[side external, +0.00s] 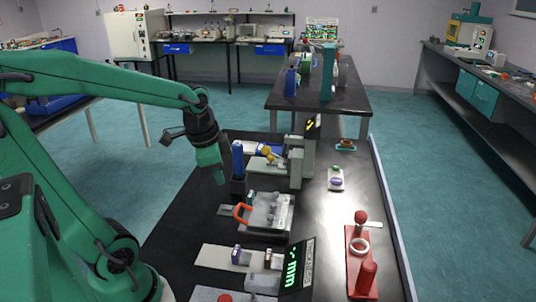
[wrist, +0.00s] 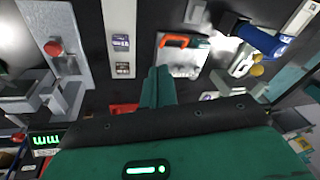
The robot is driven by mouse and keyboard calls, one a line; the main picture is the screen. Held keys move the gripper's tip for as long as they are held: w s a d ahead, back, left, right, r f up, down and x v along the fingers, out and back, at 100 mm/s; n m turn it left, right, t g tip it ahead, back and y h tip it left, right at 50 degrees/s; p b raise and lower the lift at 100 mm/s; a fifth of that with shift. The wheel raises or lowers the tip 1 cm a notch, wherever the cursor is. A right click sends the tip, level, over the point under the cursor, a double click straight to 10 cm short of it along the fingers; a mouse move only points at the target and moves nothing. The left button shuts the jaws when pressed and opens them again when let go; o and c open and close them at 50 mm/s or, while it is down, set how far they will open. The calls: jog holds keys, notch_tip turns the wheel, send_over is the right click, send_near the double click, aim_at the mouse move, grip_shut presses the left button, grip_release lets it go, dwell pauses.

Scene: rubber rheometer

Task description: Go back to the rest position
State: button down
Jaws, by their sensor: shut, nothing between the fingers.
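My gripper (side external: 219,180) is shut and empty. In the side view it points down above the left part of the black bench (side external: 180,228), to the left of a blue upright part (side external: 238,160). In the wrist view my shut fingers (wrist: 158,75) stand in the middle, with the grey plate with a red-orange handle (wrist: 181,41) beyond them. That plate also shows in the side view (side external: 284,222), lower right of my gripper. The fingers appear apart from everything, though the exact gap is hard to tell.
A green digital display (side external: 293,268) stands at the bench front. A red stand (side external: 360,272) is at right, near a white holder with a purple part (side external: 336,181). A grey instrument (side external: 297,160) stands behind the plate. The bench's left strip looks clear.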

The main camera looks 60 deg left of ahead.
jog(key=s+d+r+n+t, duration=0.3)
jog(key=s+d+r+n, duration=0.1)
jog(key=d, duration=0.4)
jog(key=shift+d+r+n+h, duration=0.25)
jog(key=shift+r+n+h, duration=0.05)
jog(key=shift+n+h, duration=0.1)
